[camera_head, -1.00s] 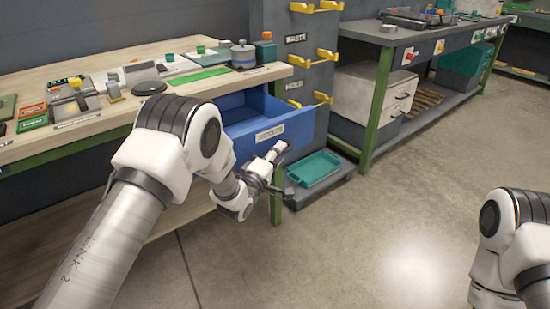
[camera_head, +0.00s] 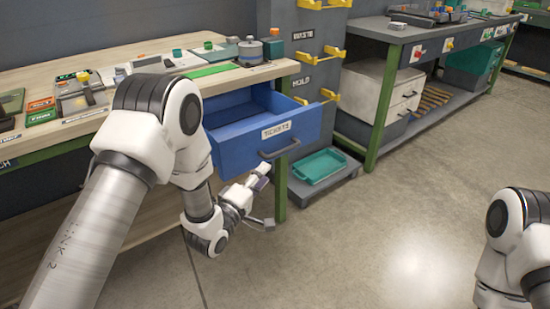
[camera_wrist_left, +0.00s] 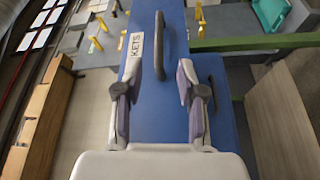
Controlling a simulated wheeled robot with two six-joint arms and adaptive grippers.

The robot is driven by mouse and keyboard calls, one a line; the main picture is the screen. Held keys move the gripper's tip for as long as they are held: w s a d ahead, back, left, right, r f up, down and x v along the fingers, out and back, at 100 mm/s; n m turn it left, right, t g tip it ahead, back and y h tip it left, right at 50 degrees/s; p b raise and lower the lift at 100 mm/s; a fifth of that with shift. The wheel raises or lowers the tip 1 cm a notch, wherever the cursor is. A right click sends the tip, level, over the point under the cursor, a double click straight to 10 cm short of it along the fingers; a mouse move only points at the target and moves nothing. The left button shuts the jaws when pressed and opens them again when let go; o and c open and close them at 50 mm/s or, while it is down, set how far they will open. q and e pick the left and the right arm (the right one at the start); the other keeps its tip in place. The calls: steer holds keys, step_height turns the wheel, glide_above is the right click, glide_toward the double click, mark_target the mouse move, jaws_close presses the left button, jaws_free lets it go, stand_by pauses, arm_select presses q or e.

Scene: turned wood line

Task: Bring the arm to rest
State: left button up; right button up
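My left arm (camera_head: 125,185) comes in from the left, bent in front of the bench. My left gripper (camera_head: 265,197) is open and empty, low in front of the blue drawer (camera_head: 230,152) labelled TICKETS. The drawer stands pulled out under the bench top. Its dark handle (camera_head: 280,149) is clear of the fingers. In the left wrist view, the two spread fingers of the gripper (camera_wrist_left: 158,82) face the blue drawer front (camera_wrist_left: 160,115), with the handle (camera_wrist_left: 165,48) beyond them. My right arm (camera_head: 515,245) shows at the right edge; its gripper is outside the view.
The wooden bench top (camera_head: 130,52) carries trays, a round pot (camera_head: 250,52) and small tools. A teal tray (camera_head: 320,166) lies on a low grey platform right of the drawer. A second bench (camera_head: 440,35) stands behind. The floor at centre right is clear.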

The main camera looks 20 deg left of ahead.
arm_select(q)
steer(key=s+a+f+g+y, duration=0.1)
steer(key=s+f+g, duration=0.15)
steer(key=f, duration=0.35)
steer(key=s+f+g+y, duration=0.1)
steer(key=s+f, duration=0.3)
steer(key=f, duration=0.2)
steer(key=s+a+f+m+g+y, duration=0.1)
steer(key=s+a+f+m+g, duration=0.15)
steer(key=s+f+g, duration=0.45)
steer(key=s+a+f+m+g+y, duration=0.1)
steer(key=s+f+m+g, duration=0.15)
steer(key=s+f, duration=0.9)
steer(key=s+a+r+m+g+y, duration=0.15)
steer(key=s+m+g, duration=0.4)
steer(key=s, duration=0.75)
step_height(320, 180, up, 22)
steer(key=m+p, duration=0.2)
steer(key=p, duration=2)
steer(key=shift+s+r, duration=0.2)
steer(key=shift+s+t, duration=0.1)
steer(key=shift+t, duration=0.15)
